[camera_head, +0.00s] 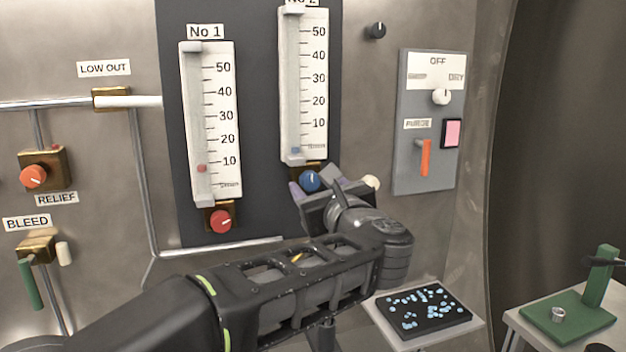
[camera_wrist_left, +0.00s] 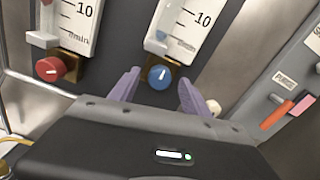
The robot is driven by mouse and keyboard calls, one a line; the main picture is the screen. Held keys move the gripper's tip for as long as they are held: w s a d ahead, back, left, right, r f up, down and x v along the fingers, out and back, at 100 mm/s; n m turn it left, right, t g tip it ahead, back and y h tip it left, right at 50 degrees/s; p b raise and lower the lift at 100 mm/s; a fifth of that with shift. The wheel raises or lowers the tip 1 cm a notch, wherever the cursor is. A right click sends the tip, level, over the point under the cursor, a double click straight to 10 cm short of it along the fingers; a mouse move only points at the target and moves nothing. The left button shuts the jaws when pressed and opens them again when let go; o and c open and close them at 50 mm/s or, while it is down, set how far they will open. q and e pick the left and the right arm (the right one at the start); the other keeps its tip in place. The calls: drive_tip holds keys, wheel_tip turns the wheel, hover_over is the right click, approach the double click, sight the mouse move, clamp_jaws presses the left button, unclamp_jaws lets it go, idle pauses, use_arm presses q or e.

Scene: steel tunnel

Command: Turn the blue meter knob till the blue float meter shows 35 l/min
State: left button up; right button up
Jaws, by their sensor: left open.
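The blue meter knob (camera_head: 310,181) sits on a brass block under the No 2 float meter (camera_head: 304,85). Its blue float (camera_head: 296,151) rests near the bottom of the scale, below the 10 mark. My left gripper (camera_head: 316,184) is open at the blue knob. In the left wrist view the blue knob (camera_wrist_left: 160,77) shows between the two purple fingers (camera_wrist_left: 158,88), with a gap on each side. Its white pointer line points about up there. Whether the fingers reach around the knob in depth I cannot tell. My right gripper is not in view.
The No 1 meter (camera_head: 209,120) with its red knob (camera_head: 220,221) stands to the left. A grey panel (camera_head: 425,170) with a white knob and orange lever is to the right. A black tray (camera_head: 423,311) of bluish pieces and a green stand (camera_head: 570,325) are lower right.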

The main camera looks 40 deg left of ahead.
use_arm(q)
drive_tip(key=shift+x, duration=0.95)
drive_tip(key=shift+c, duration=0.5)
drive_tip(key=shift+d, duration=0.1)
clamp_jaws()
